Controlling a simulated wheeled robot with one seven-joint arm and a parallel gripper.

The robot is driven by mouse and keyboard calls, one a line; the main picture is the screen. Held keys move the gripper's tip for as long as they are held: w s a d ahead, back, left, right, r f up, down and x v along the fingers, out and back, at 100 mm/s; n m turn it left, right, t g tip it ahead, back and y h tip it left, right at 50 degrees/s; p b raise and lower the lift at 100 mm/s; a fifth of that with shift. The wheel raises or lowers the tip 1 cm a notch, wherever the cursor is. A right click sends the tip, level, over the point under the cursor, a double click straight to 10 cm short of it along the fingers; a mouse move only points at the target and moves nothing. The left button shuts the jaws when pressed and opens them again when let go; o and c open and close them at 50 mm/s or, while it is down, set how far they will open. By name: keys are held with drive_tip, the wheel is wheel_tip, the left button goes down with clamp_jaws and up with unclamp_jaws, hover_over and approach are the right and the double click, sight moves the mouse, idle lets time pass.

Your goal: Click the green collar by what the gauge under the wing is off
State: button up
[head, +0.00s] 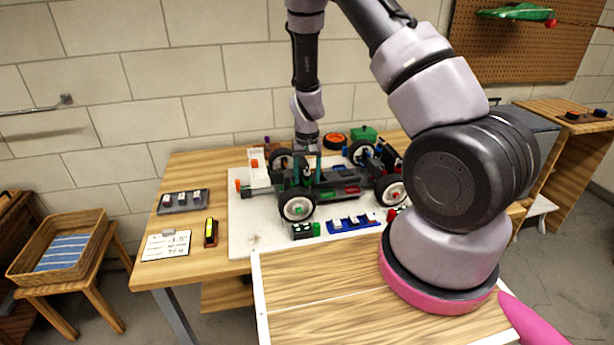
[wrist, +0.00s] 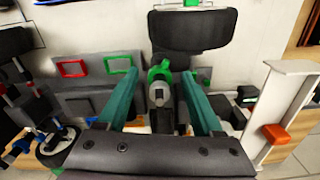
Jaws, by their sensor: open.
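The green collar (wrist: 159,70) sits on a grey shaft in the middle of the wrist view. My gripper (wrist: 160,82) is open, with one teal finger on each side of the collar. I cannot tell whether either finger touches it. In the head view my gripper (head: 308,171) is down at the left end of the dark racecar (head: 338,181), and the collar there is hidden or too small to make out. A dark wing-like plate (wrist: 192,28) lies just beyond the collar. I cannot make out a gauge or its reading.
The car stands on a white board (head: 245,222). A clipboard (head: 166,245) with partly legible figures, a black-and-yellow tool (head: 211,232) and a grey tray (head: 183,201) lie left. A blue tray (head: 353,223) lies in front. A white post with an orange block (wrist: 275,134) stands right of my fingers.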

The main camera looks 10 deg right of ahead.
clamp_jaws()
drive_tip(key=m, duration=0.4)
drive_tip(key=shift+a+m, duration=0.1)
drive_tip(key=shift+m, duration=0.3)
unclamp_jaws()
drive_tip(key=shift+r, duration=0.15)
wheel_tip(320, 180, up, 11)
drive_tip(key=shift+f, duration=0.2)
drive_tip(key=shift+r, duration=0.1)
